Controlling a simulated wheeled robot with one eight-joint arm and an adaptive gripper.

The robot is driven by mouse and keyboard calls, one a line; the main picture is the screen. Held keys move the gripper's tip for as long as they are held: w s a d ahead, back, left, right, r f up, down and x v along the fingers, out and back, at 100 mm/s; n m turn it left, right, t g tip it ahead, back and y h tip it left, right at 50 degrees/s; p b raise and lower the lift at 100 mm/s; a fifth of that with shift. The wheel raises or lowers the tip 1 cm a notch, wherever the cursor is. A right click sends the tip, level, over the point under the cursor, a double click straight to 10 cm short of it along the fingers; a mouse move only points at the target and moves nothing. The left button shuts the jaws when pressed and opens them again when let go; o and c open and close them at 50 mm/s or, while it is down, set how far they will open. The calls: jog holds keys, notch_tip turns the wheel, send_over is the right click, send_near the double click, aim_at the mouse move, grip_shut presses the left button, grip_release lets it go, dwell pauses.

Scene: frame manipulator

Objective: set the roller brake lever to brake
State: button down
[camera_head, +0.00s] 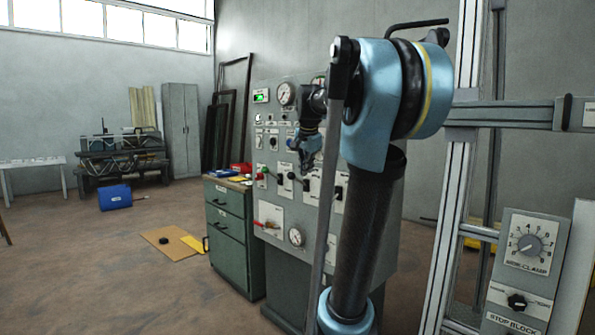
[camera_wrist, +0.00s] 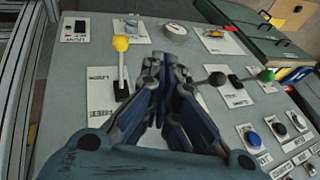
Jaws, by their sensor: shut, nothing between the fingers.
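My gripper (camera_wrist: 165,65) is shut and empty, with its fingers pointing at the face of a grey control panel (camera_wrist: 75,75). It also shows in the head view (camera_head: 305,158), close in front of the panel. In the wrist view a lever with a yellow knob (camera_wrist: 121,43) and a dark base stands just left of the fingertips, apart from them. A lever with a black knob (camera_wrist: 217,79) and one with a green knob (camera_wrist: 265,75) are to the right. The plate labels are too blurred to tell which is the roller brake lever. My fingers hide part of the panel.
A green drawer cabinet (camera_head: 228,225) stands against the panel's left side. Push buttons (camera_wrist: 252,138) sit at the lower right in the wrist view. A metal frame (camera_head: 455,190) stands on the right. The floor at left is mostly clear.

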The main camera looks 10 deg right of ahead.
jog(key=w+d+r+m+t, duration=0.1)
jog(key=w+r+m, duration=0.3)
jog(key=w+r, duration=0.4)
jog(key=w+d, duration=0.1)
jog(key=w, duration=0.2)
jog(key=shift+w+r, duration=0.2)
jog(key=shift+w, duration=0.1)
jog(key=a+x, duration=0.2)
jog(key=x, duration=1.1)
jog(key=shift+s+a+f, duration=0.15)
jog(key=shift+s+f, duration=0.05)
jog(key=shift+s, duration=0.05)
jog(key=shift+s+h, duration=0.1)
jog(key=shift+h, duration=0.2)
